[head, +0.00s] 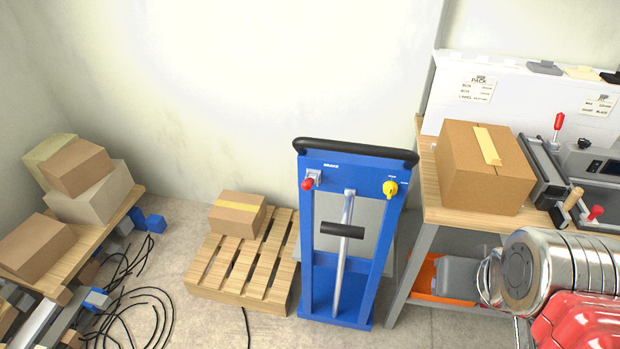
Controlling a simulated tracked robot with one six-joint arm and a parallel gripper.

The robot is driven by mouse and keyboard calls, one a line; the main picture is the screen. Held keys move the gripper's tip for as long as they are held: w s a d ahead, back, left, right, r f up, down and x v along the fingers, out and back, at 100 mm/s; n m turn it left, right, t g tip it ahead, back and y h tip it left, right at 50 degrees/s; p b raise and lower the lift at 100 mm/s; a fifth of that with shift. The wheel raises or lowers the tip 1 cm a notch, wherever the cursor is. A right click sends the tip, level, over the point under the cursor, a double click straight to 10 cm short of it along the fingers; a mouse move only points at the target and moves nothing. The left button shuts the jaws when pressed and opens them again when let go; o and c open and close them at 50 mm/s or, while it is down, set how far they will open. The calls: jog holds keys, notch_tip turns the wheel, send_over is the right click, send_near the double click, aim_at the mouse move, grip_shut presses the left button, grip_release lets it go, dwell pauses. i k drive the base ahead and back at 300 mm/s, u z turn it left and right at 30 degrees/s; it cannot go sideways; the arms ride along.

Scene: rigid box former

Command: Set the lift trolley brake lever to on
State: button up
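The blue lift trolley (319,225) stands upright in the middle of the head view, with a black push bar (355,151) across its top. The brake lever (308,183) has a red knob and sits on a small grey plate at the upper left of the blue panel, under a white label. The knob points down and to the left. The writing beside the lever is too small to read. A yellow knob (390,188) is at the panel's upper right. A black handle (342,230) on a grey rod is at the trolley's centre. My gripper is not in view.
A wooden pallet (226,272) with a carton (237,214) stands left of the trolley. A workbench (429,190) with a large box (483,166) stands close on the right. Black cables (135,300) lie on the floor at left.

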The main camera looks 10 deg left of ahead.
aim_at(307, 184)
jog(key=z, duration=0.05)
jog(key=k, duration=0.5)
jog(key=u, duration=1.7)
jog(key=i, duration=0.35)
jog(key=u, duration=0.1)
